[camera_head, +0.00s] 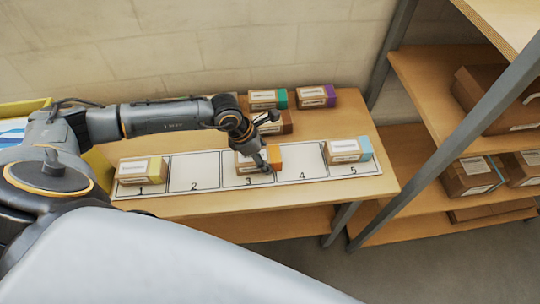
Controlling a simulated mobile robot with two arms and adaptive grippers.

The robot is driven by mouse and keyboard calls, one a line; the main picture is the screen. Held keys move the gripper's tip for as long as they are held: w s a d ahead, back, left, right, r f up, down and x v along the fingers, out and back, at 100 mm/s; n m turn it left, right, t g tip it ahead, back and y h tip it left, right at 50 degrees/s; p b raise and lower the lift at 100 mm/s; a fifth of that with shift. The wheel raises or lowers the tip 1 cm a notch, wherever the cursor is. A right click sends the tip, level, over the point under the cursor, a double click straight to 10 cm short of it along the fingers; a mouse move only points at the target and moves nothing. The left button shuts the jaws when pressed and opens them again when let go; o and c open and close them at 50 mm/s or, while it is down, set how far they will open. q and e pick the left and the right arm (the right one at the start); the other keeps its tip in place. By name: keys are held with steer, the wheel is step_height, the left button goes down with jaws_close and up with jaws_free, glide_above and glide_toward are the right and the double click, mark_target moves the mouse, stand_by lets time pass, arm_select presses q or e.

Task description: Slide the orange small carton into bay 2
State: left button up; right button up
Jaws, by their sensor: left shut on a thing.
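The orange small carton (274,155), brown with an orange end and a white label, sits at bay 3 (235,182) of the numbered white strip. My left gripper (266,164) reaches down over it and is shut on it; the fingers and wrist hide part of the carton. I cannot tell whether the carton touches the strip. Bay 2 (194,172), just left of it, is empty. My right gripper is not in view.
A yellow-ended carton (140,170) fills bay 1 and a light-blue-ended carton (348,150) bay 5. Bay 4 (300,160) is clear. Teal (266,99), purple (316,96) and brown cartons stand behind, partly beneath my arm. A shelf rack (450,140) is right.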

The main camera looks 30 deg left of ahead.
mark_target(208, 170)
arm_select(q)
steer(key=shift+s+a, duration=1.2)
steer(key=shift+a, duration=0.55)
steer(key=shift+s+a, duration=1.2)
steer(key=shift+a, duration=0.55)
steer(key=shift+s+a, duration=1.2)
steer(key=shift+a, duration=0.55)
steer(key=shift+s+a, duration=0.8)
steer(key=shift+a, duration=0.35)
steer(key=shift+s+a, duration=0.8)
steer(key=shift+a, duration=0.3)
steer(key=o, duration=1.3)
steer(key=o, duration=0.4)
steer(key=shift+r, duration=0.1)
steer(key=shift+r+p, duration=2.05)
steer(key=shift+r, duration=0.9)
